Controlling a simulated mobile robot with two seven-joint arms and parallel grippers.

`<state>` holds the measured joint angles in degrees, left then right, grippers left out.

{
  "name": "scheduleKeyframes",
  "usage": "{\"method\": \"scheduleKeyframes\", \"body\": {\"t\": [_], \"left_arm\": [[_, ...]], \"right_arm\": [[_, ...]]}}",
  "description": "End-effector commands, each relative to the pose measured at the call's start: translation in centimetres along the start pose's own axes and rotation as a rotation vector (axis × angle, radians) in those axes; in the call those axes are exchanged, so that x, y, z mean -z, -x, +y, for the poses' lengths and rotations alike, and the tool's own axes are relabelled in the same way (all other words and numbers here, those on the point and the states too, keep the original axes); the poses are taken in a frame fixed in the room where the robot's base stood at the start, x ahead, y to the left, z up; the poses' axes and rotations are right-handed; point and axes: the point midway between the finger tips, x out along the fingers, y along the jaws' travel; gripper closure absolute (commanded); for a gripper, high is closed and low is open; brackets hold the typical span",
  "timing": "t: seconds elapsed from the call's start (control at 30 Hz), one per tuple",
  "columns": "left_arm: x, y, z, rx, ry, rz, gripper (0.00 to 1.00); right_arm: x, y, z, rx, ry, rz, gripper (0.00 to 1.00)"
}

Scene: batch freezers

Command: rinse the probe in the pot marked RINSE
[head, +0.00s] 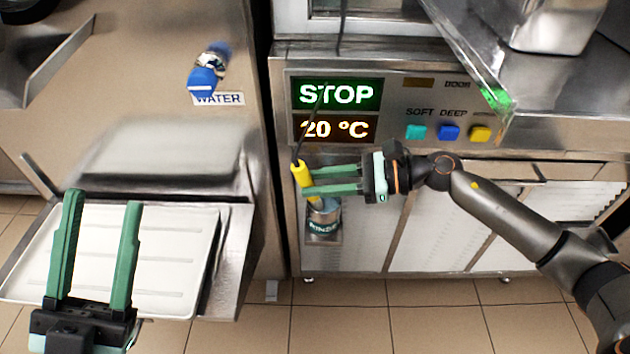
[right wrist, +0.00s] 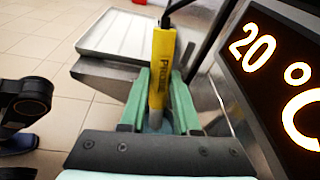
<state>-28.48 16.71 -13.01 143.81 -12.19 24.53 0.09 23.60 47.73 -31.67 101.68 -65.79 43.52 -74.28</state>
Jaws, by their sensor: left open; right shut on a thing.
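The probe (head: 302,176) has a yellow handle with a dark cable rising from its top. My right gripper (head: 306,180) is shut on it in front of the machine panel. The right wrist view shows the yellow handle (right wrist: 162,62) upright between the green fingers (right wrist: 158,90). The metal pot marked RINSE (head: 323,222) is right below the probe, on the machine front. The probe's lower end is at the pot's mouth; I cannot tell whether it is inside. My left gripper (head: 103,200) is open and empty at the lower left, in front of a white tray.
The white tray (head: 190,245) sits on a metal shelf at left. A blue WATER tap (head: 203,80) is above it. The panel has a STOP display (head: 336,94), a 20 °C display (head: 335,128) and coloured buttons (head: 448,132). A metal chute (head: 480,60) overhangs at upper right.

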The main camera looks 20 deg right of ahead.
Motion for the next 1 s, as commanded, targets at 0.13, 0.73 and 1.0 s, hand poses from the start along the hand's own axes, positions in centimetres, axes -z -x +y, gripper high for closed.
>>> {"method": "scheduleKeyframes", "body": {"t": [0.13, 0.73, 1.0], "left_arm": [[-0.2, 0.2, 0.1, 0.0, 0.0, 0.0, 0.5], [-0.1, 0.1, 0.1, 0.0, -0.001, 0.0, 0.5], [0.2, -0.2, -0.1, 0.0, -0.001, 0.0, 0.5]], "right_arm": [[0.2, 0.2, 0.2, 0.001, 0.001, 0.0, 1.0], [0.0, 0.4, 1.6, -0.001, 0.0, 0.0, 1.0], [-0.6, 0.1, 1.9, 0.0, 0.001, 0.0, 1.0]]}}
